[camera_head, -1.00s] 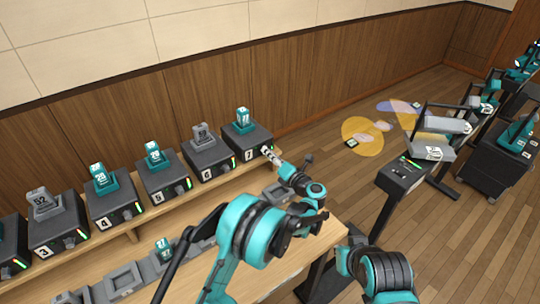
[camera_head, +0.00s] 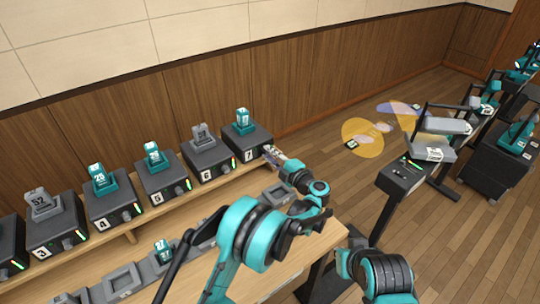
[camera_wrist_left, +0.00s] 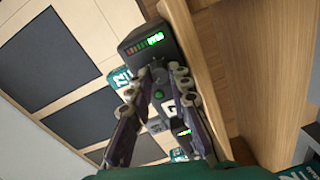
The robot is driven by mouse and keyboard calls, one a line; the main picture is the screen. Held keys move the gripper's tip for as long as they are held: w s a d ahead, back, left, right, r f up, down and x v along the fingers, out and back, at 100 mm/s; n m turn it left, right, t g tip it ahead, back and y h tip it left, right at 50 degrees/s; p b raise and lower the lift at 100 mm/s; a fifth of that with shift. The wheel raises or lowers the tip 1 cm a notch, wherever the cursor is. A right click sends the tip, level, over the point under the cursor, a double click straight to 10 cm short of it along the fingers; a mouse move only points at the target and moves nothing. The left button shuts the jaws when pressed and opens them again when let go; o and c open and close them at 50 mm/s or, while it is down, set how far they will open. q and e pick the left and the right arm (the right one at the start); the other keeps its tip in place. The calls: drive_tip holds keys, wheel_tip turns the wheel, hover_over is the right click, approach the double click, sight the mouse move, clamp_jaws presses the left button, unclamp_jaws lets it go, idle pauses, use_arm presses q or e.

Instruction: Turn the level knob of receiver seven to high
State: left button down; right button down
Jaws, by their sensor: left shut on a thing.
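Receiver seven (camera_head: 240,145) is a dark box at the right end of the shelf row, with a teal handheld unit (camera_head: 242,122) standing on top. My left gripper (camera_head: 269,151) is at the right end of its front face. In the left wrist view, the gripper (camera_wrist_left: 162,76) is shut on the level knob (camera_wrist_left: 158,74), one finger on each side. The fingers partly hide the knob, so its pointer cannot be read. The receiver's light bar (camera_wrist_left: 147,44) shows bright green at one end and dimmer reddish segments at the other.
Receiver six (camera_head: 207,165) and several other numbered receivers stand leftward along the wooden shelf. Grey docks (camera_head: 122,282) line the table in front. A dark stand (camera_head: 402,176) is to the right. The wall runs close behind the receivers.

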use_arm(q)
drive_tip(key=shift+w+d+f+m+t+y+b, duration=0.1)
drive_tip(key=shift+m+t+y+b, duration=0.2)
drive_tip(key=shift+m, duration=7.6)
drive_tip(key=shift+f+m+t+y+b, duration=0.1)
drive_tip(key=shift+m+t+b, duration=0.2)
drive_tip(key=shift+m, duration=7.6)
drive_tip(key=c, duration=1.4)
unclamp_jaws()
